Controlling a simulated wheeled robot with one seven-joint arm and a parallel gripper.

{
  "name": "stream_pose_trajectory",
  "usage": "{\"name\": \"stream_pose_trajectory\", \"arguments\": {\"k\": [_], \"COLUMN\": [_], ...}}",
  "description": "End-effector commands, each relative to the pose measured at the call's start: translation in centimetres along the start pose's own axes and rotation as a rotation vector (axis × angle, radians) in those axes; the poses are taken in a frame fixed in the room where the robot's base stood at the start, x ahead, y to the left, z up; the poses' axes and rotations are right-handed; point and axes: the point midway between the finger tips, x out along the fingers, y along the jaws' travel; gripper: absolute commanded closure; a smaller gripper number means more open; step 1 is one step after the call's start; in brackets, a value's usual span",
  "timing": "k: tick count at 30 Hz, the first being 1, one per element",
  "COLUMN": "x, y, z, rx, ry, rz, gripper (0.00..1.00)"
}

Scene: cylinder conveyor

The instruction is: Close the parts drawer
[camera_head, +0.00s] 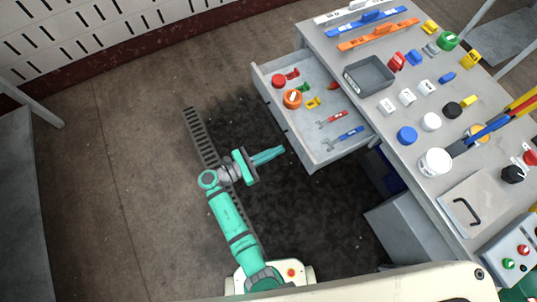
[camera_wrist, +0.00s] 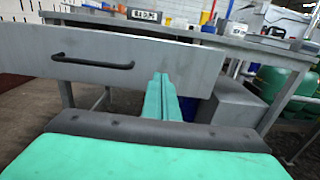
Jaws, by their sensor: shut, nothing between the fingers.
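The parts drawer (camera_head: 321,154) is pulled out from the left side of the grey workbench (camera_head: 398,130). It holds red, orange, green and yellow pieces and two small wrench-like tools. In the wrist view, the drawer's grey front panel (camera_wrist: 190,68) spans much of the picture, with a dark bar handle (camera_wrist: 92,62) on its left part. My gripper (camera_head: 283,150) is shut and empty, just outside the drawer front near its lower end. In the wrist view, my gripper's fingers (camera_wrist: 161,80) are together, before the panel and right of the handle. I cannot tell whether they touch the panel.
A grey cabinet (camera_head: 400,228) stands under the bench. The floor left of the drawer is open, with a slotted floor strip (camera_head: 200,135). A grey table (camera_head: 20,200) stands at far left.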

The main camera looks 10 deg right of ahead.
Motion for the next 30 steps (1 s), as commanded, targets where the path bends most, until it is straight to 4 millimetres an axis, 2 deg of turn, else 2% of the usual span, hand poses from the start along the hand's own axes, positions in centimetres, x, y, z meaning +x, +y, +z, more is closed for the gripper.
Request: {"name": "stream_pose_trajectory", "arguments": {"k": [3,9,21,22,24,30], "x": [2.0,4.0,4.6,7.6,5.9,5.5], "y": [-0.1,0.0,0.0,-1.6,-0.5,0.2], "z": [0.0,0.0,0.0,-0.1,-0.1,0.0], "rx": [0.000,0.000,0.000,-0.001,0.000,0.001], "ry": [0.000,0.001,0.001,0.001,0.001,0.001], "rz": [-0.001,0.001,0.002,-0.011,-0.001,0.008], "gripper": [1.00,1.00,1.00,1.00,1.00,1.00]}}
